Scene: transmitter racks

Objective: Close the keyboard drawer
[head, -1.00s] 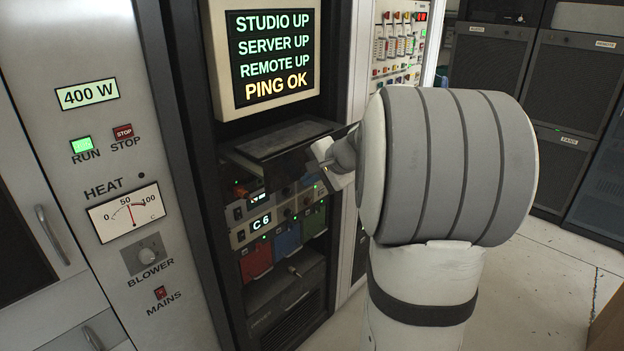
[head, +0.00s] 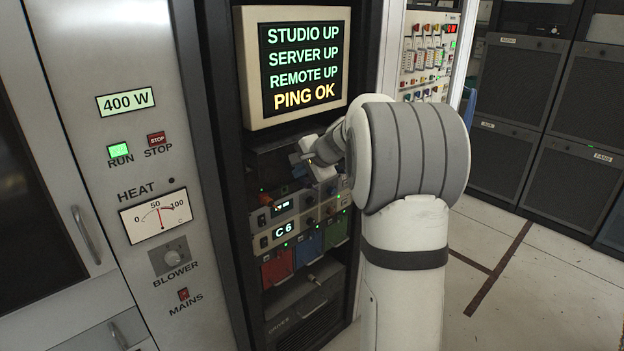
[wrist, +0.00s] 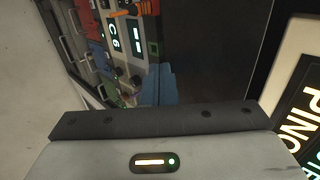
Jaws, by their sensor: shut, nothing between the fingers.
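The keyboard drawer (head: 272,160) is a dark panel in the rack bay under the status screen. It no longer juts out visibly in the head view and looks in or nearly in line with the rack. My gripper (head: 300,159) is at its front, shut and empty. In the wrist view, the bluish fingertips (wrist: 158,85) are beside a plain dark surface (wrist: 215,50), which looks like the drawer's front. I cannot tell whether they touch it. My arm and gripper hide the drawer's right part.
The status screen (head: 303,65) is just above the drawer. Below are equipment units with a "C 6" display (head: 284,231) and red, blue and green modules. A grey transmitter cabinet (head: 110,60) stands at left. Open floor (head: 530,290) lies at right.

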